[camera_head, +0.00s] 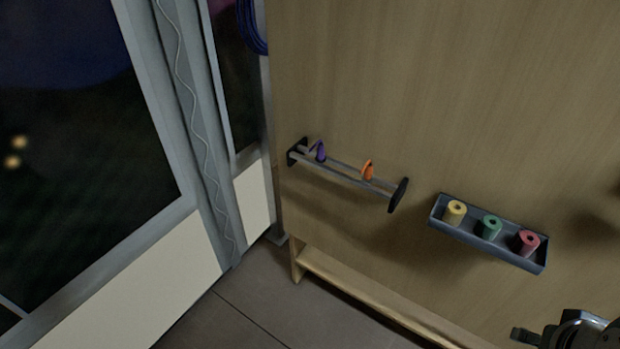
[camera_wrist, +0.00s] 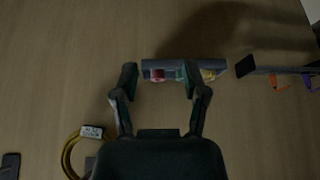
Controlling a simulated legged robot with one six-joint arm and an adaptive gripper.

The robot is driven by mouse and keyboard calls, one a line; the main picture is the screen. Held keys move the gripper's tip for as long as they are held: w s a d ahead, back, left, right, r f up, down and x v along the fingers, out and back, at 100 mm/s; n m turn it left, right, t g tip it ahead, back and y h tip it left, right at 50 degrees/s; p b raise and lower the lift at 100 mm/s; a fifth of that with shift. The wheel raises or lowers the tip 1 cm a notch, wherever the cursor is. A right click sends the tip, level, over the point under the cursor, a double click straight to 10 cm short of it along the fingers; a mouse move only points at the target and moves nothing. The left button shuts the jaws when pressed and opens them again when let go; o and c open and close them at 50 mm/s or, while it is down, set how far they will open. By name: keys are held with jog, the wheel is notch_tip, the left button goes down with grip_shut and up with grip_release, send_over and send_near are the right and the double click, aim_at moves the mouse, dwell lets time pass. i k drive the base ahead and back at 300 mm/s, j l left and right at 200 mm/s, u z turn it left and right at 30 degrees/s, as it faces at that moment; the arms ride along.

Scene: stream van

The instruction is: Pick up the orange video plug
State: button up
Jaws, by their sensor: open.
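The orange video plug (camera_head: 368,170) sits on a two-bar rail (camera_head: 340,174) fixed to the wooden panel, toward the rail's right end. A purple plug (camera_head: 320,151) sits on the same rail to its left. In the wrist view the orange plug (camera_wrist: 279,83) is at the far right, with the purple plug (camera_wrist: 307,82) beyond it. My gripper (camera_wrist: 159,75) is open and empty, with its fingers in front of the tray of rolls. In the head view only part of my gripper (camera_head: 525,336) shows at the lower right, well away from the orange plug.
A grey tray (camera_head: 452,231) on the panel holds a yellow (camera_head: 455,212), a green (camera_head: 489,227) and a red roll (camera_head: 528,242). A yellow cable coil (camera_wrist: 70,152) hangs at the lower left of the wrist view. A wooden ledge (camera_head: 370,296) runs below; windowed doors stand at left.

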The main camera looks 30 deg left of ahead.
aim_at(367, 177)
jog(key=u, duration=1.1)
jog(key=i+j+u, duration=0.4)
jog(key=i+j, duration=0.2)
jog(key=i, duration=0.1)
